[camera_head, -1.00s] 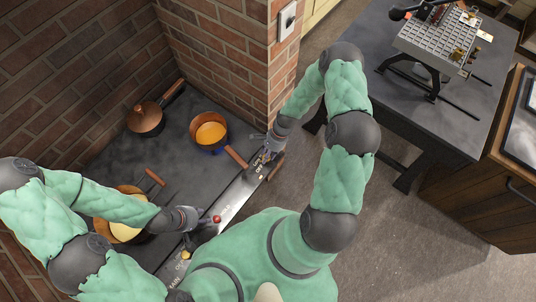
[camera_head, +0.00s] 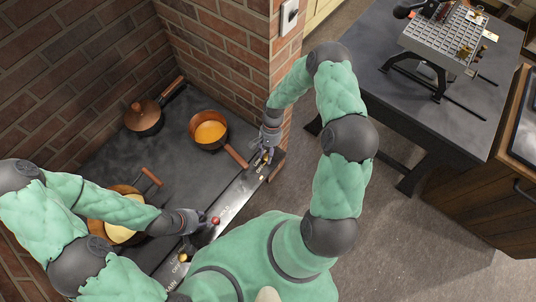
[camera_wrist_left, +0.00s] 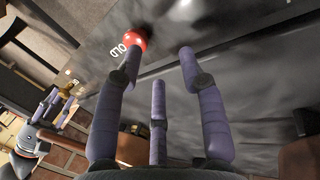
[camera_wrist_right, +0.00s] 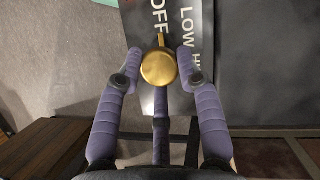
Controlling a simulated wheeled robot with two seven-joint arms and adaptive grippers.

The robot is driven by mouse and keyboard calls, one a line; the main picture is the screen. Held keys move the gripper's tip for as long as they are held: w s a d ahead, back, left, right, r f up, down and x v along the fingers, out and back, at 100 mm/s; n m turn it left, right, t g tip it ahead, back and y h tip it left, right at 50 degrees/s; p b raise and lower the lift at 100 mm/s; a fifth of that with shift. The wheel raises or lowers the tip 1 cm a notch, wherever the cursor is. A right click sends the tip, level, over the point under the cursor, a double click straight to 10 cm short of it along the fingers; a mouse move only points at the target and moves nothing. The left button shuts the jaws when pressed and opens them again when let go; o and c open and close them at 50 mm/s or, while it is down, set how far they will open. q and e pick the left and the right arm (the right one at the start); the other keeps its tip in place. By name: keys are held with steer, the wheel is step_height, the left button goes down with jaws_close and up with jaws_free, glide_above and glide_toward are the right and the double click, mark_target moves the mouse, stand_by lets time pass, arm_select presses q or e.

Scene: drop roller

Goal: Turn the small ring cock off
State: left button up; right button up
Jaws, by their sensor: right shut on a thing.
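The brass ring cock (camera_wrist_right: 158,67) sits between the fingers of my right gripper (camera_wrist_right: 160,60) in the right wrist view. Its small pointer is at the top, beside the OFF mark (camera_wrist_right: 160,17); LOW is to the right. In the head view my right gripper (camera_head: 264,155) is at the far end of the control strip (camera_head: 235,194), shut on this cock, which is mostly hidden there. My left gripper (camera_head: 205,222) is open near a red knob (camera_head: 215,220). In the left wrist view the red knob (camera_wrist_left: 134,40) is by one fingertip, not between the fingers.
On the dark hob (camera_head: 160,161) stand a lidded copper pot (camera_head: 143,117), a pan with orange contents (camera_head: 210,131) and a pan with yellow contents (camera_head: 121,232). The brick wall (camera_head: 225,45) rises close beside my right gripper. A yellow knob (camera_head: 183,257) is near my left arm.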

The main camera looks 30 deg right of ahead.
mark_target(267, 156)
steer(key=shift+s+a, duration=0.15)
steer(key=shift+a, duration=0.05)
stand_by(0.3)
arm_select(q)
steer(key=shift+a, duration=0.1)
arm_select(e)
steer(key=o, duration=1.1)
steer(key=shift+o, duration=0.2)
steer(key=shift+d+r, duration=0.1)
steer(key=shift+r, duration=0.45)
step_height(267, 156, up, 9)
arm_select(q)
steer(key=shift+f, duration=0.1)
